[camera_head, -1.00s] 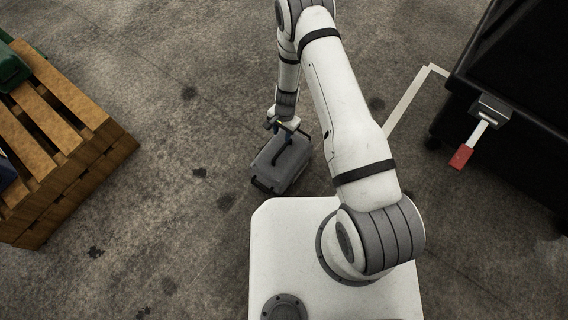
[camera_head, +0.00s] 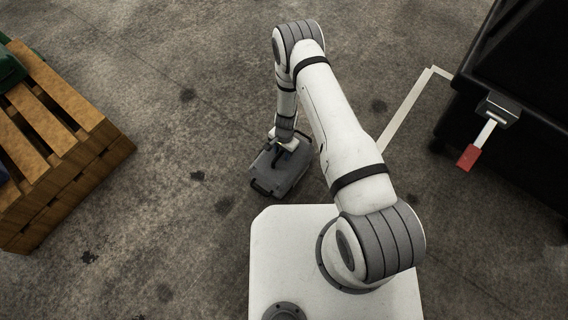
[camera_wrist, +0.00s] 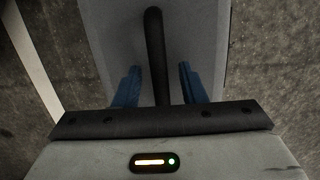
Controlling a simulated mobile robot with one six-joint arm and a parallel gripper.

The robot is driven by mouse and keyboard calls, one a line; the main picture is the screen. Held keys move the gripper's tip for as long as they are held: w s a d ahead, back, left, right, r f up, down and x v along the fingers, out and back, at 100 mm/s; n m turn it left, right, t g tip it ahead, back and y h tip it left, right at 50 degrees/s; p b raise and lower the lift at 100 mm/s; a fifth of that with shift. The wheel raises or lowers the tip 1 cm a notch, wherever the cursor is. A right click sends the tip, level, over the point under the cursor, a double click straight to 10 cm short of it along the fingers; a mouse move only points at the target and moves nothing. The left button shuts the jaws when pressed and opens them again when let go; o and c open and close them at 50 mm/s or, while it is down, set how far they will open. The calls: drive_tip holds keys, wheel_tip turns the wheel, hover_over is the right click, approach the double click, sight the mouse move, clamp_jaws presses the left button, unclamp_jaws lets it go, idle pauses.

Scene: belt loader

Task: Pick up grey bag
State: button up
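The grey bag (camera_head: 282,172) stands on the concrete floor just beyond my white base in the head view. It is a boxy grey case with a dark handle on top. In the wrist view the grey bag (camera_wrist: 203,38) fills the middle, and its black handle (camera_wrist: 155,50) runs between my two blue fingers. My gripper (camera_wrist: 158,80) is open, with a finger on each side of the handle and visible gaps to both. In the head view my gripper (camera_head: 284,146) is over the bag's top, its fingers mostly hidden.
A wooden pallet stack (camera_head: 62,150) with a green item (camera_head: 8,68) on it stands at the left. A large black container (camera_head: 525,90) with a red-tipped lever (camera_head: 468,157) is at the right. A pale floor line (camera_head: 405,110) lies near it. Floor around the bag is clear.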

clamp_jaws()
drive_tip(key=shift+r, duration=0.1)
idle(1.2)
